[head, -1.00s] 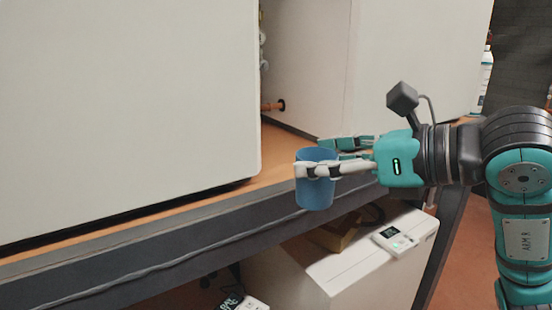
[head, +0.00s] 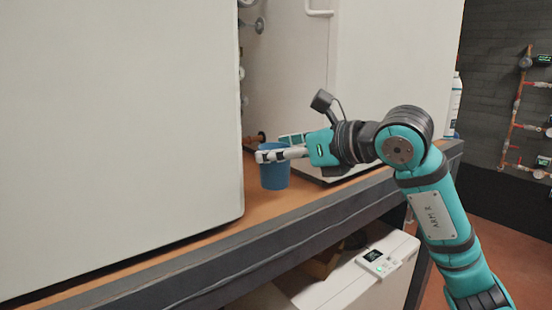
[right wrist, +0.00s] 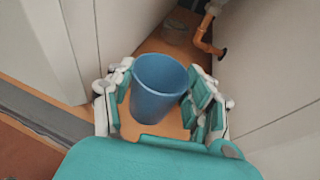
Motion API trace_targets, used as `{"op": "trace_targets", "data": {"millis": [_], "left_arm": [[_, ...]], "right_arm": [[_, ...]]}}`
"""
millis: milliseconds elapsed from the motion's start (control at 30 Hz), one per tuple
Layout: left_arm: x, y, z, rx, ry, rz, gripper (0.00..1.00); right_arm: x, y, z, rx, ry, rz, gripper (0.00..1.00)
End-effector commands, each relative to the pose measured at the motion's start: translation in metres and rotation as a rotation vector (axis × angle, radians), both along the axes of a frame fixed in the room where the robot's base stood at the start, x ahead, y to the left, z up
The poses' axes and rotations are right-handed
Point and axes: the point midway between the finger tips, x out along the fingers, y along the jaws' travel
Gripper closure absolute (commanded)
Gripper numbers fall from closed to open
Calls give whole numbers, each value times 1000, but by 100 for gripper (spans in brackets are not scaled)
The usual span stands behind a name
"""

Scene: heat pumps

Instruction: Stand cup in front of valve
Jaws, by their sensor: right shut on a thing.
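A plain blue cup (head: 275,175) is upright between the fingers of my right gripper (head: 272,152), which is shut on it. The cup is over the orange-brown shelf top at the mouth of the gap between two white units. I cannot tell whether its base touches the shelf. In the right wrist view the cup (right wrist: 158,88) sits between the finger pads of the gripper (right wrist: 160,97), its open top facing the camera. A copper pipe fitting (right wrist: 207,30), possibly the valve, comes from the right-hand unit behind the cup. My left gripper is not in view.
A large white unit (head: 115,110) stands left of the gap and another (head: 395,75) right of it. Dark gauges or valve wheels (head: 258,25) show deeper in the gap. The shelf's dark front edge (head: 215,262) runs below. A white bottle (head: 454,105) stands at far right.

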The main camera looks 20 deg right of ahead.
Motion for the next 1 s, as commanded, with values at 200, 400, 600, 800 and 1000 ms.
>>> {"op": "trace_targets", "data": {"millis": [200, 400, 600, 800, 1000], "left_arm": [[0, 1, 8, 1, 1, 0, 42], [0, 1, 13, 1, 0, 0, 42], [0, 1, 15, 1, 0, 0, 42], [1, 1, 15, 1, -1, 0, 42], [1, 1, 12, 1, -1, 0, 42]], "right_arm": [[24, -1, -2, 1, 1, 1, 79], [24, 0, -24, 0, 4, 1, 79], [24, -1, -37, 1, -1, 0, 79], [24, -1, -37, 0, -2, 0, 79], [24, -1, -40, 1, -1, 0, 40]]}}
